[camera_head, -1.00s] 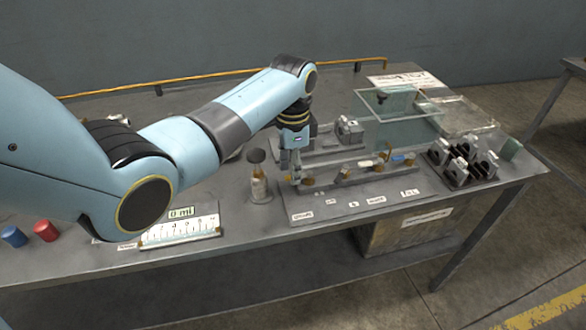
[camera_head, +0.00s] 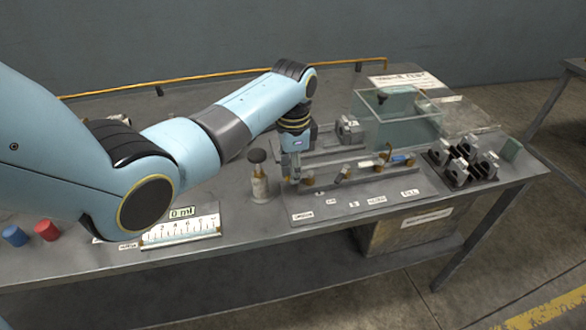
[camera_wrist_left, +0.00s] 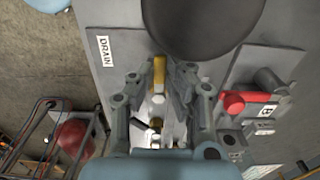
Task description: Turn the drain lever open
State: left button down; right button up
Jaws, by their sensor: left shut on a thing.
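The drain lever (camera_wrist_left: 159,72) shows in the left wrist view as a narrow yellow bar between my gripper's fingers. The DRAIN label (camera_wrist_left: 104,50) lies beside it on the grey plate. My left gripper (camera_wrist_left: 158,88) is shut on the lever. In the head view my left gripper (camera_head: 292,180) points down at the left end of the valve row, behind the leftmost label (camera_head: 302,216), and its fingers hide most of the lever. How far the lever is turned I cannot tell. My right gripper is not in view.
A dark-knobbed post (camera_head: 260,183) stands close left of my gripper. Other valves, one with a blue lever (camera_head: 400,159), continue to the right. A clear tank (camera_head: 405,130) stands behind. A measuring display (camera_head: 180,230) lies at the front left. Red (camera_head: 47,230) and blue (camera_head: 14,236) cylinders sit further left.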

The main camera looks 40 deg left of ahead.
pick_arm(q)
jog(key=n+p, duration=0.2)
jog(key=d+n+p, duration=0.1)
jog(key=p, duration=0.1)
jog(key=shift+s+r+n, duration=0.2)
jog(key=shift+s+n, duration=0.1)
jog(key=shift+s, duration=0.05)
jog(key=d+n+p, duration=0.1)
jog(key=n, duration=0.1)
jog(key=shift+n+p, duration=0.4)
jog(key=shift+d+f+n+p, duration=0.1)
jog(key=shift+d+n+p, duration=0.25)
jog(key=shift+n, duration=0.45)
jog(key=n, duration=0.2)
jog(key=d+n, duration=0.1)
jog(key=shift+d+f+n, duration=0.1)
jog(key=shift+n, duration=0.3)
jog(key=n, duration=0.2)
jog(key=d+n, duration=0.1)
jog(key=n, duration=0.1)
jog(key=shift+w+d, duration=0.1)
jog(key=shift+w, duration=0.3)
jog(key=shift+w+d+n, duration=0.25)
jog(key=shift+n, duration=0.75)
